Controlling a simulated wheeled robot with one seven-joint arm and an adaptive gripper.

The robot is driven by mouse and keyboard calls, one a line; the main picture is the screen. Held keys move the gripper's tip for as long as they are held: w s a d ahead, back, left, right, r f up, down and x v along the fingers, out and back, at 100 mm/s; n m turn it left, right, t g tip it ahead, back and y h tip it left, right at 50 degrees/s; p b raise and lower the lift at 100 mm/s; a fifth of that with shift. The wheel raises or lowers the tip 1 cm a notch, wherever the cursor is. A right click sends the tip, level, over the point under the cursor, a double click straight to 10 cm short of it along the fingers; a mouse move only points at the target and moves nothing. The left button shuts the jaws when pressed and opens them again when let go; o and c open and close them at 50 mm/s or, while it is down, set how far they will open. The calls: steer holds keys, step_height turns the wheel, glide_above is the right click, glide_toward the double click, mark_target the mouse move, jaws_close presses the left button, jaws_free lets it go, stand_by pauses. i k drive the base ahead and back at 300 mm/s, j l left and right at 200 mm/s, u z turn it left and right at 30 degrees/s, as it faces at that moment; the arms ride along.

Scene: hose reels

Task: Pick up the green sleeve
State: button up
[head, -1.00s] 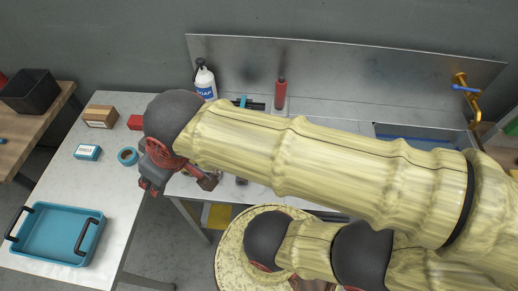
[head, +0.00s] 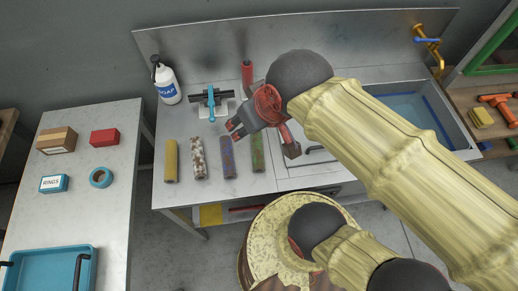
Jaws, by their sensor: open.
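The green sleeve (head: 258,155), a mottled green and brownish tube, lies on the steel counter as the rightmost of a row of sleeves. Its far end is partly hidden by my gripper (head: 262,141). My gripper is open and appears above the far part of the green sleeve, with one finger to its left and one to its right. Nothing shows between the fingers. I cannot tell the exact height of the gripper over the sleeve.
Left of it lie a blue-brown sleeve (head: 228,158), a brown-white sleeve (head: 198,159) and a yellow sleeve (head: 171,161). Behind them stand a blue clamp (head: 211,101), a soap bottle (head: 166,82) and a red bottle (head: 247,75). A sink (head: 415,107) is at right.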

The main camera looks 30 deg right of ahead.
mark_target(258, 164)
steer(key=z, duration=2.45)
steer(key=u, duration=2.1)
steer(key=k+j, duration=0.1)
steer(key=j, duration=0.2)
steer(key=k+j, duration=0.15)
steer(key=j, duration=0.15)
steer(key=u, duration=0.05)
